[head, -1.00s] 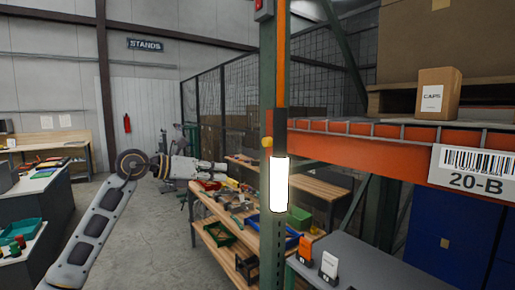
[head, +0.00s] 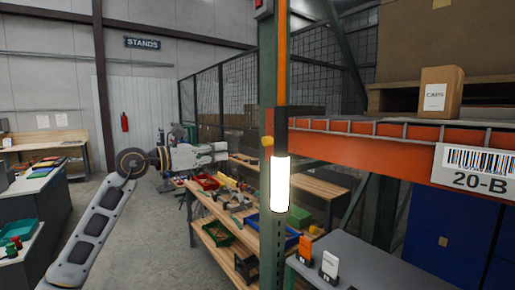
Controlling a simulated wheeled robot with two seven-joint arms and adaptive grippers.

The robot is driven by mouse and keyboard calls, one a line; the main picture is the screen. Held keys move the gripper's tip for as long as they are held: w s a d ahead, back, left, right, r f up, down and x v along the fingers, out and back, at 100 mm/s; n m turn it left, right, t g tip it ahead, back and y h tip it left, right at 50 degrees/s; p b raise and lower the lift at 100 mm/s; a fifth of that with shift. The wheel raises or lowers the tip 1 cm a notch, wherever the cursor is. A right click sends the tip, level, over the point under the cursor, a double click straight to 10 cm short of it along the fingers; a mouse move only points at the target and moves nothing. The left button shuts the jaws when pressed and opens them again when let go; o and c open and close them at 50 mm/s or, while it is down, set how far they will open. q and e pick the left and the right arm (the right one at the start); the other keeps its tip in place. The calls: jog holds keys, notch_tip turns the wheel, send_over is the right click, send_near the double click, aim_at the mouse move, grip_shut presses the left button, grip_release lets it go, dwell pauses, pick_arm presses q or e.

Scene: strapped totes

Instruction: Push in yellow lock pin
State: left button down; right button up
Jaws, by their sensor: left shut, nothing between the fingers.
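The yellow lock pin (head: 267,141) is a small round knob standing out from the left side of the green rack post (head: 271,240), level with the end of the orange beam. My left gripper (head: 226,151) is left of the pin and points right toward the post. Its fingers are shut and empty. In the picture a gap lies between the fingertips and the pin. My right gripper is not in view.
The orange rack beam (head: 350,146) runs right from the post with a 20-B label (head: 474,174). A CAPS box (head: 440,92) stands above it. A lit white lamp (head: 280,184) is on the post. A wooden bench (head: 214,232) with tools stands behind.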

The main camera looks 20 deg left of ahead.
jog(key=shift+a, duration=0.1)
pick_arm(q)
jog(key=p, duration=0.4)
send_near(265, 145)
jog(key=x, duration=0.4)
jog(key=shift+w, duration=0.1)
jog(key=p+x, duration=0.1)
jog(key=x, duration=0.2)
jog(key=shift+a+f, duration=0.1)
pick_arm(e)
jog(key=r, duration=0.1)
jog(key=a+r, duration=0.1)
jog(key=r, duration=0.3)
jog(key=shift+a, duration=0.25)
pick_arm(q)
jog(key=shift+w, duration=0.1)
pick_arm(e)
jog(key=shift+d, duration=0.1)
